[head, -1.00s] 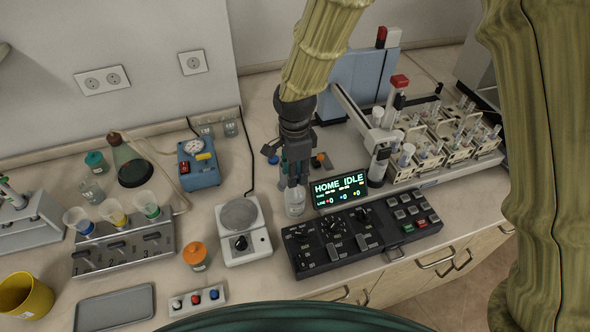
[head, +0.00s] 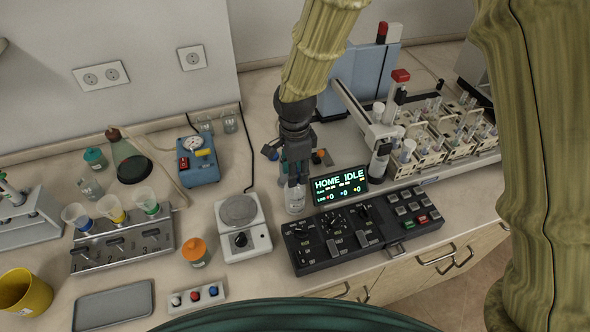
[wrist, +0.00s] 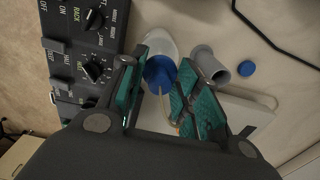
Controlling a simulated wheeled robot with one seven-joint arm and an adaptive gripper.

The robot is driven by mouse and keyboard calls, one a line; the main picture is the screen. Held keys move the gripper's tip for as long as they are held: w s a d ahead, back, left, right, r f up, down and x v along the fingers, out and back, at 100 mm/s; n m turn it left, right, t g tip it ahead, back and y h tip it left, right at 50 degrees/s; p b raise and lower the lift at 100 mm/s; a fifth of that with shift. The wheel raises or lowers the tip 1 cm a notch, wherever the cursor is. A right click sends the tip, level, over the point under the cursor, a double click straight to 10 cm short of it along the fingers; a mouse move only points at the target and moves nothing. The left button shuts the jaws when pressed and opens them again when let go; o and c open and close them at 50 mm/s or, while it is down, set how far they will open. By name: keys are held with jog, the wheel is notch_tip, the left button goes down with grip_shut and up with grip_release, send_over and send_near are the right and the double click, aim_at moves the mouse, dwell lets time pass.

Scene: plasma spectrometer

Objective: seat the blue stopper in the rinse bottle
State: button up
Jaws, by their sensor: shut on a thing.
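My gripper (head: 297,178) points down above a clear bottle (head: 295,201), apparently the rinse bottle, beside the control panel. In the wrist view its teal-padded fingers (wrist: 161,82) are closed around the blue stopper (wrist: 160,70), which has a thin pale stem or line across it. The pale bottle (wrist: 158,42) shows beyond the stopper, and the stopper overlaps it in the picture. I cannot tell whether the stopper touches the bottle's mouth or is in it. The fingers hide the stopper in the head view.
The control panel (head: 345,238) and lit display (head: 341,186) stand close to the right of the bottle, the balance (head: 243,241) to its left.

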jog(key=o, duration=1.1)
jog(key=shift+c, duration=0.2)
jog(key=shift+r, duration=0.15)
notch_tip(320, 180, up, 12)
jog(key=shift+s, duration=0.1)
